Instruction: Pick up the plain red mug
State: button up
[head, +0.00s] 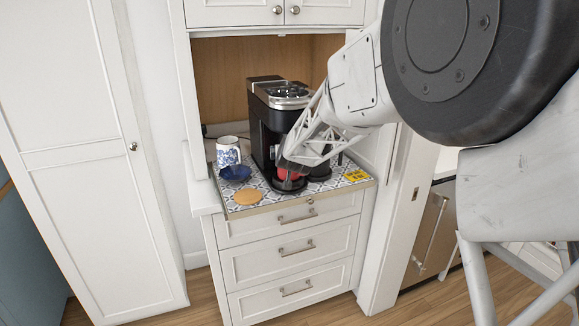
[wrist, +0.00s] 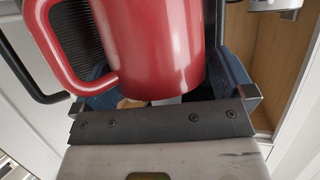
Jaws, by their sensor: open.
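The plain red mug (head: 288,174) is on the counter in front of the black coffee machine, mostly hidden by my gripper (head: 291,163) in the head view. In the wrist view the mug (wrist: 160,45) fills the upper middle, with its handle (wrist: 62,45) to the left. My gripper (wrist: 168,88) is open, with blue finger pads on either side of the mug's lower part in that view. The mug hides part of the pads. I cannot tell whether either finger touches it.
The black coffee machine (head: 265,115) stands right behind the mug. A blue-and-white mug (head: 228,151), a dark blue bowl (head: 235,173) and a round tan disc (head: 248,197) are to the left. A yellow card (head: 356,175) lies to the right. The patterned mat (head: 222,191) ends at the counter's front edge.

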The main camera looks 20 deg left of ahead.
jog(key=c, duration=1.4)
jog(key=shift+c, duration=0.3)
jog(key=shift+r, duration=0.2)
jog(key=shift+s, duration=0.1)
jog(key=s+d, duration=0.4)
jog(key=s, duration=0.3)
jog(key=s+d, duration=0.5)
jog(key=s, duration=0.3)
jog(key=shift+s, duration=0.15)
